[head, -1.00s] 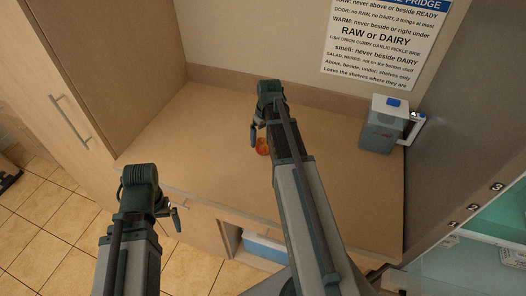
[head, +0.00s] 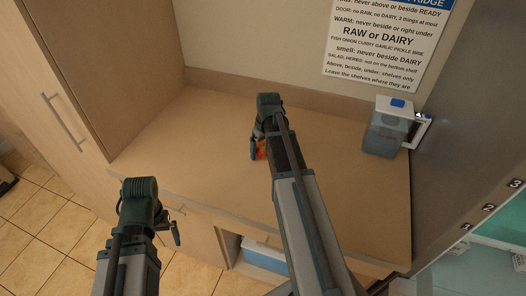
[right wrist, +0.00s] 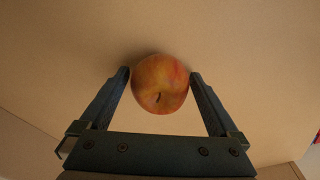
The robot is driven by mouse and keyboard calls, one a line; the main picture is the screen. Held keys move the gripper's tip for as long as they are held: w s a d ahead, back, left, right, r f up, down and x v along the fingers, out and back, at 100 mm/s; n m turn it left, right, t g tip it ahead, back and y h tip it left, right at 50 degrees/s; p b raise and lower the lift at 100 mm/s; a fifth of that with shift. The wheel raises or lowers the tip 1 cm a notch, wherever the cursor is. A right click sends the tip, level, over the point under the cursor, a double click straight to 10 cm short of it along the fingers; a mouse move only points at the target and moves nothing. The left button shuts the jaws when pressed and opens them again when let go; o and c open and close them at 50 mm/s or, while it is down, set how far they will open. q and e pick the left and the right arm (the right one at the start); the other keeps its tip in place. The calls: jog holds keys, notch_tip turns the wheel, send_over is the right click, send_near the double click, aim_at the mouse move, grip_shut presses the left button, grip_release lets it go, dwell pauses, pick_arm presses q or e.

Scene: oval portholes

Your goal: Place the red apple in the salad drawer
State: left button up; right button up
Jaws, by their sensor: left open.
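The apple (right wrist: 160,85), red with yellow-orange patches, rests on the wooden counter. In the head view the apple (head: 261,150) is mostly hidden by my right gripper (head: 256,149). In the right wrist view the fingers of my right gripper (right wrist: 160,76) stand apart with the apple between their tips. A thin gap shows on the left, and I cannot tell whether the right finger touches. My left gripper (head: 174,230) is open and empty, in front of the counter's edge at lower left. I cannot make out the salad drawer; only part of the fridge interior (head: 490,240) shows at right.
A grey jug-like container (head: 387,128) with a white top and blue button stands at the counter's right. A rules sign (head: 388,40) hangs behind. A blue and white box (head: 265,255) sits in an opening below. The counter (head: 205,130) is otherwise clear.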

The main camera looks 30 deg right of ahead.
jog(key=c, duration=1.3)
jog(key=shift+r, duration=0.1)
